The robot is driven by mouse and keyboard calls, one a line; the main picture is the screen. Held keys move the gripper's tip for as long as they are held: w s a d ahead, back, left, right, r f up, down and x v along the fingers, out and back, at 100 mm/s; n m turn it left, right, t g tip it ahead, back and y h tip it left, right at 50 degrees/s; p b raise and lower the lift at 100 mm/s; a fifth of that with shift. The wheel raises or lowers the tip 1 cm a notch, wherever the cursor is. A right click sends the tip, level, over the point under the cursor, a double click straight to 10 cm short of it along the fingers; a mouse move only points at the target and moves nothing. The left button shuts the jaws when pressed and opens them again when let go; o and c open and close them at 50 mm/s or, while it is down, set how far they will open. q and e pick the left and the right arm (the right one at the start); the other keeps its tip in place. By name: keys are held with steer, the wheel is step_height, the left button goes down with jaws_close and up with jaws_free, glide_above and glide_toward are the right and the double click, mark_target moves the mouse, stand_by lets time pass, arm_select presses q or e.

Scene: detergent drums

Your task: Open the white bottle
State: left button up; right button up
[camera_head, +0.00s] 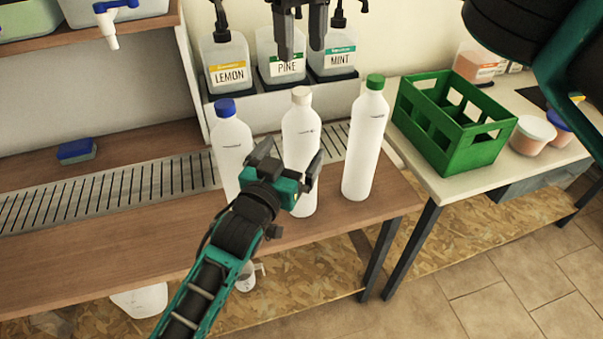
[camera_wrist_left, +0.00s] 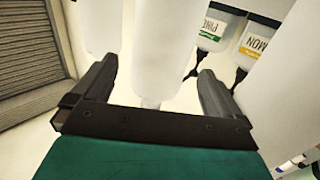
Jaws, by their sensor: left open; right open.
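Three tall white bottles stand upright near the counter's front edge: one with a blue cap (camera_head: 229,135), one with an off-white cap (camera_head: 301,122) in the middle, and one with a green cap (camera_head: 367,145). All caps are on. My left gripper (camera_head: 288,160) is open at the middle bottle's body, fingers on either side; contact cannot be told. In the left wrist view the white body (camera_wrist_left: 150,45) fills the space between the fingers (camera_wrist_left: 155,70). My right gripper (camera_head: 301,38) is open and empty, pointing down above the middle bottle, in front of the dispensers.
Pump dispensers labelled LEMON (camera_head: 227,66), PINE (camera_head: 281,58) and MINT (camera_head: 334,60) stand behind the bottles. A green crate (camera_head: 450,125) and tubs (camera_head: 533,135) are on the right table. A blue sponge (camera_head: 76,150) lies left by the drain grate (camera_head: 110,190).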

arm_select(q)
steer(key=shift+x, duration=2.4)
steer(key=shift+c, duration=0.4)
